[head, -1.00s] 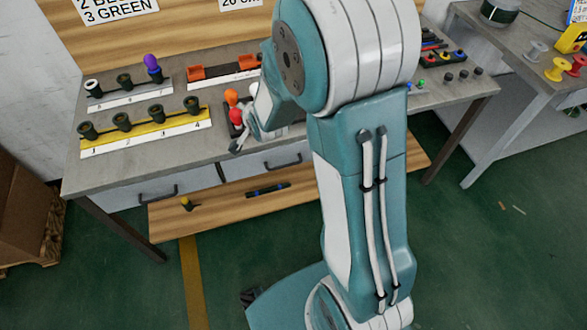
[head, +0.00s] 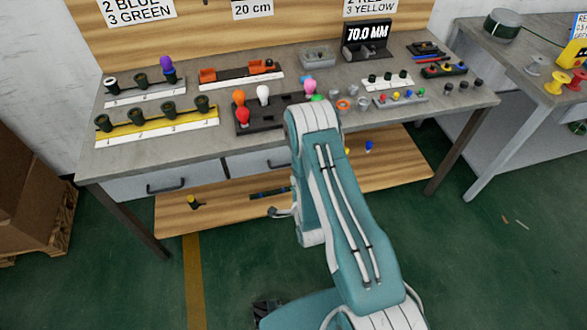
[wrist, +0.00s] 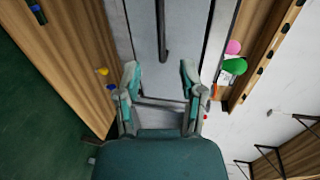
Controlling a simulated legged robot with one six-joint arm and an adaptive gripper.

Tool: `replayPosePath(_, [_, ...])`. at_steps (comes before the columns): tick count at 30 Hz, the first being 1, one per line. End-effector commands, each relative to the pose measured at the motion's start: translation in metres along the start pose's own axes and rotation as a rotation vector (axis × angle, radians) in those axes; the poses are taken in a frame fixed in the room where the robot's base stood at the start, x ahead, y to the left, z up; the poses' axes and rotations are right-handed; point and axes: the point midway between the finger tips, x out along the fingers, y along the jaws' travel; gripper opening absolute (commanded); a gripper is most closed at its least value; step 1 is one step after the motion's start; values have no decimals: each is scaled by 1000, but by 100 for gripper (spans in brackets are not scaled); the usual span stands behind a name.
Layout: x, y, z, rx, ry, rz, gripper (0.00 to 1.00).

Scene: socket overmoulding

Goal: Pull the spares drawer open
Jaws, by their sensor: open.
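Two grey drawer fronts sit under the bench top and look shut. The left drawer (head: 138,187) has a dark bar handle (head: 166,187). The middle drawer (head: 243,165) has a similar handle (head: 280,162), partly covered by my arm. I cannot read which one is the spares drawer. In the wrist view a drawer front (wrist: 143,40) with a dark handle (wrist: 163,35) lies ahead, in line with the gap between my fingers. My gripper (wrist: 160,75) is open and empty, apart from the handle. In the head view only a bit of it shows, below the bench edge.
The bench top (head: 225,138) carries a yellow rack (head: 150,125), a dark tray with coloured bulb-shaped parts and several small items. A wooden lower shelf (head: 225,207) runs below the drawers, holding a few small objects. Open green floor lies in front.

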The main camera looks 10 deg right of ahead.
Motion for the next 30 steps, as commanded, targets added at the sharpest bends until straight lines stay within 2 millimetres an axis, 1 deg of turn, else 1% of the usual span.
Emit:
replayPosePath(2, [2,2,0,6,0,-5,51])
replayPosePath(5, [11,1,0,6,0,-8,51])
replayPosePath(8, [27,0,0,5,0,-8,51])
replayPosePath(15, [72,0,0,4,0,-8,51])
replayPosePath(18, [88,0,0,3,0,-6,51])
replayPosePath(21, [99,0,0,3,0,-5,51])
replayPosePath(25, [106,0,0,3,0,-5,51])
replayPosePath(30, [108,0,0,3,0,-3,51])
